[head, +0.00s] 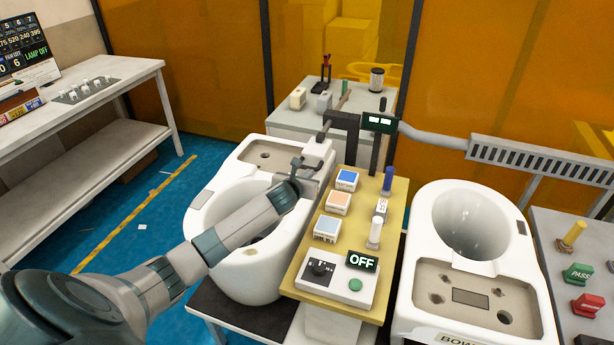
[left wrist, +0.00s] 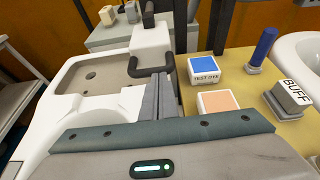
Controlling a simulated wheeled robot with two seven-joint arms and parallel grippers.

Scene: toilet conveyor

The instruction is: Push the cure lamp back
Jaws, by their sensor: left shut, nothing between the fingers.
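The cure lamp appears to be the white block (head: 319,150) with a dark U-shaped handle, at the back of the left toilet bowl beside a dark upright frame. In the left wrist view the white block (left wrist: 152,42) stands straight ahead, its dark handle (left wrist: 136,71) facing me. My left gripper (head: 300,166) is shut and empty over the right rim of that bowl. In the left wrist view its fingertips (left wrist: 160,77) are at the handle; I cannot tell whether they touch it. My right gripper is not in view.
A tan panel (head: 290,281) with square blocks, upright handles and an OFF display (head: 362,261) lies right of my arm. A second white toilet (head: 423,215) stands beyond it. The left toilet (head: 208,215) sits under my arm. A grey bench (head: 286,121) stands behind.

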